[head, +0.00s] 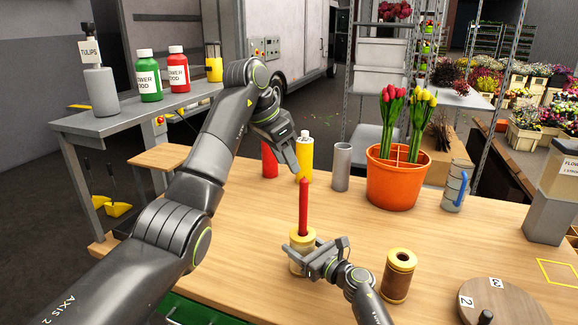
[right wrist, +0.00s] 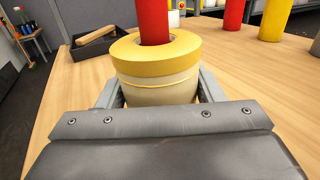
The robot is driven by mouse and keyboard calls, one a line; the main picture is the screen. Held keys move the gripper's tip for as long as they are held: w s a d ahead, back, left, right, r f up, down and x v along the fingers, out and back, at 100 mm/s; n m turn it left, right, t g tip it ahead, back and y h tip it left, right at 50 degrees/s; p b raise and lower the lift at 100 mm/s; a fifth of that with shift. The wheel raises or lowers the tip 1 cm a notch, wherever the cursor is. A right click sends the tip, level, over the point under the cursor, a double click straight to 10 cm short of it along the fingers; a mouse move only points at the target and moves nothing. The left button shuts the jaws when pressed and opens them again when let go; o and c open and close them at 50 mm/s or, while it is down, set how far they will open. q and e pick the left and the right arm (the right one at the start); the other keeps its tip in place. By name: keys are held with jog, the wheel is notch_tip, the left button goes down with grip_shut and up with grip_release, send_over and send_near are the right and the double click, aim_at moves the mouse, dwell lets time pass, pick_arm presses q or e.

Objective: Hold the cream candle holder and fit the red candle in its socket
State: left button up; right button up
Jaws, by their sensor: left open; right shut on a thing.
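The cream candle holder (head: 303,258) stands on the table and has a yellow top ring; it fills the middle of the right wrist view (right wrist: 155,75). The red candle (head: 303,208) stands upright at the holder's centre, its lower end inside the ring; its lower part also shows in the right wrist view (right wrist: 152,22). How deep it sits is hidden. My right gripper (head: 318,256) is shut on the holder, one finger on each side. My left gripper (head: 291,158) is open and empty, just above and left of the candle's tip, apart from it.
Red (head: 269,160) and yellow (head: 305,157) bottles and a grey cylinder (head: 342,167) stand behind the holder. An orange tulip bucket (head: 393,187) is at the back right. A brown spool (head: 398,276) and a numbered disc (head: 490,305) are at the right front.

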jog(key=o, duration=1.2)
jog(key=shift+s, duration=0.1)
